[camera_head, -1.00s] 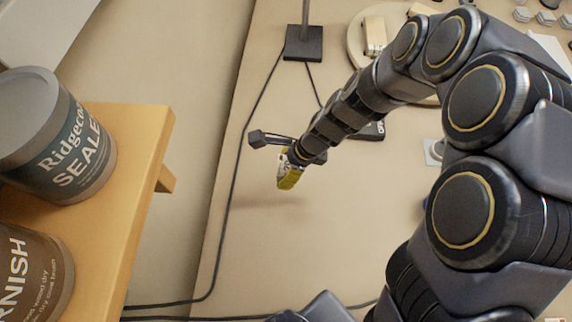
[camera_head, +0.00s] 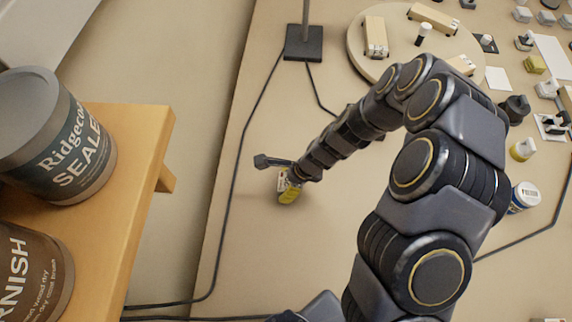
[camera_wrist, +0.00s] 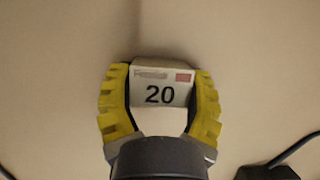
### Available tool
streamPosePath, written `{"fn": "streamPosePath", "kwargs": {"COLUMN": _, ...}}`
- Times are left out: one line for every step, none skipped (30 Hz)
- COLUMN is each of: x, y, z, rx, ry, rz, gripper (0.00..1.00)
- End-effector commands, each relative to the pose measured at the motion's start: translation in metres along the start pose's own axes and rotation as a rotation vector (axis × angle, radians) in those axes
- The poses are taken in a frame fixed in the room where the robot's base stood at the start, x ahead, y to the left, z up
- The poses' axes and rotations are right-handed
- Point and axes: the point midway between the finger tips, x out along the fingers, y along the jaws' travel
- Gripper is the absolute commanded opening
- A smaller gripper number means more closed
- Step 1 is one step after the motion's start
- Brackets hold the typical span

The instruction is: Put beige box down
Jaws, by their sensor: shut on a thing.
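The beige box (camera_wrist: 161,92) shows in the wrist view as a small pale block with a "20" and a small red mark on its face. My gripper (camera_wrist: 160,100) has yellow ridged fingers on both sides of it and is shut on it. In the head view my gripper (camera_head: 289,191) is low over the bare left part of the bench, and the box is mostly hidden by the fingers. I cannot tell whether the box touches the bench top (camera_head: 252,250).
A black stand base (camera_head: 304,43) with a cable is behind the gripper. A round board (camera_head: 363,66) with wooden blocks is at the back. Several small items, among them a white-and-blue jar (camera_head: 524,196), are at the right. Cans stand on a wooden shelf (camera_head: 140,130) at the left.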

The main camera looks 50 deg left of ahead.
Motion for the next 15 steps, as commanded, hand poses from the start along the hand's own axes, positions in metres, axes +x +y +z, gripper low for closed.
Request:
{"fn": "streamPosePath", "kwargs": {"x": 0.0007, "y": 0.0002, "z": -0.0001, "rx": 0.0, "ry": 0.0, "rz": 0.001, "gripper": 0.63}}
{"fn": "streamPosePath", "kwargs": {"x": 0.0005, "y": 0.0, "z": 0.0, "rx": 0.0, "ry": 0.0, "rz": 0.0, "gripper": 0.76}}
{"fn": "streamPosePath", "kwargs": {"x": 0.0004, "y": 0.0001, "z": 0.0, "rx": 0.0, "ry": 0.0, "rz": 0.0, "gripper": 0.85}}
{"fn": "streamPosePath", "kwargs": {"x": 0.0004, "y": 0.0001, "z": 0.0, "rx": 0.0, "ry": 0.0, "rz": 0.0, "gripper": 0.85}}
{"fn": "streamPosePath", "kwargs": {"x": 0.0004, "y": 0.0002, "z": 0.0, "rx": 0.0, "ry": 0.0, "rz": 0.001, "gripper": 0.85}}
{"fn": "streamPosePath", "kwargs": {"x": 0.0004, "y": 0.0002, "z": 0.0, "rx": 0.0, "ry": 0.0, "rz": 0.001, "gripper": 0.85}}
{"fn": "streamPosePath", "kwargs": {"x": 0.0004, "y": 0.0002, "z": 0.0, "rx": 0.0, "ry": 0.0, "rz": 0.001, "gripper": 0.85}}
{"fn": "streamPosePath", "kwargs": {"x": 0.0004, "y": 0.0001, "z": 0.0001, "rx": 0.0, "ry": 0.0, "rz": 0.001, "gripper": 0.85}}
{"fn": "streamPosePath", "kwargs": {"x": 0.0004, "y": 0.0001, "z": 0.0001, "rx": 0.0, "ry": 0.0, "rz": 0.001, "gripper": 0.85}}
{"fn": "streamPosePath", "kwargs": {"x": 0.0004, "y": 0.0002, "z": 0.0001, "rx": 0.0, "ry": 0.0, "rz": 0.001, "gripper": 0.85}}
{"fn": "streamPosePath", "kwargs": {"x": 0.0003, "y": 0.0001, "z": 0.0001, "rx": 0.0, "ry": 0.0, "rz": 0.001, "gripper": 0.85}}
{"fn": "streamPosePath", "kwargs": {"x": 0.0, "y": 0.0002, "z": 0.0002, "rx": 0.0, "ry": 0.0, "rz": 0.001, "gripper": 0.85}}
{"fn": "streamPosePath", "kwargs": {"x": -0.0007, "y": 0.0, "z": 0.0004, "rx": 0.0, "ry": 0.0, "rz": 0.0, "gripper": 0.85}}
{"fn": "streamPosePath", "kwargs": {"x": -0.0018, "y": 0.0, "z": 0.0008, "rx": -0.001, "ry": 0.0, "rz": 0.0, "gripper": 0.85}}
{"fn": "streamPosePath", "kwargs": {"x": -0.0044, "y": -0.0001, "z": 0.0012, "rx": -0.001, "ry": -0.001, "rz": 0.0, "gripper": 0.85}}
